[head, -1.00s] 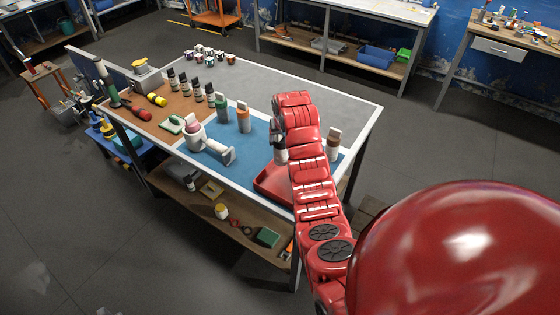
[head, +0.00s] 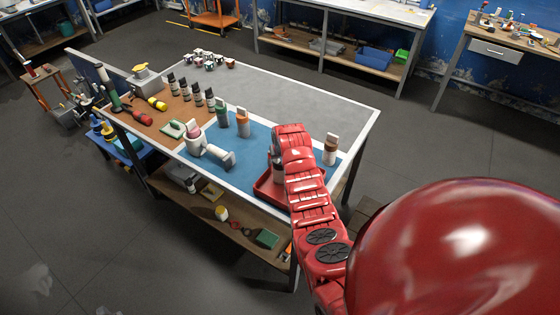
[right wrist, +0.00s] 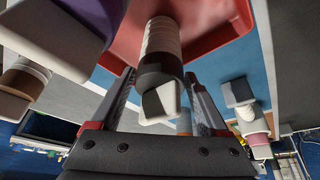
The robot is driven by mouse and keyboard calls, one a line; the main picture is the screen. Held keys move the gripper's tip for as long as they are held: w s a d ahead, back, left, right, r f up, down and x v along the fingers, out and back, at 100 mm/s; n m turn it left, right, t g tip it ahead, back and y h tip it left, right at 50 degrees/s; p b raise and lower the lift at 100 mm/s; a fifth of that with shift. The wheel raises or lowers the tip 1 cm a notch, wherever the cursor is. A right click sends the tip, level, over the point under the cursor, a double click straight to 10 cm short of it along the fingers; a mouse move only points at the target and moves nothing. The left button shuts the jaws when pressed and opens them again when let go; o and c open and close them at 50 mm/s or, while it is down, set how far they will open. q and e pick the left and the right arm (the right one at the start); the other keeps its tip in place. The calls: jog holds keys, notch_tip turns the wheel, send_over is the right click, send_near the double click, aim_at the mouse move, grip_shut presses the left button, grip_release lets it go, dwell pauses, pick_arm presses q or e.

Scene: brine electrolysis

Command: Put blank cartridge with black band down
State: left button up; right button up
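The blank cartridge with the black band (right wrist: 160,68) is white with a dark band and a pale cap. In the right wrist view it sits between the two fingers of my right gripper (right wrist: 160,76), whose tips meet its sides at the band. Its far end points to the red tray (right wrist: 112,42); I cannot tell whether it touches the tray floor. In the head view the cartridge (head: 277,166) shows over the red tray (head: 264,196), partly hidden by my right arm, which also hides the fingers. My left gripper is not in view.
A brown-banded bottle (head: 331,150) stands right of the tray on the blue mat (head: 262,150). Dark-labelled bottles (head: 184,87) are farther back.

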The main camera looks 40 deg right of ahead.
jog(key=shift+o, duration=1)
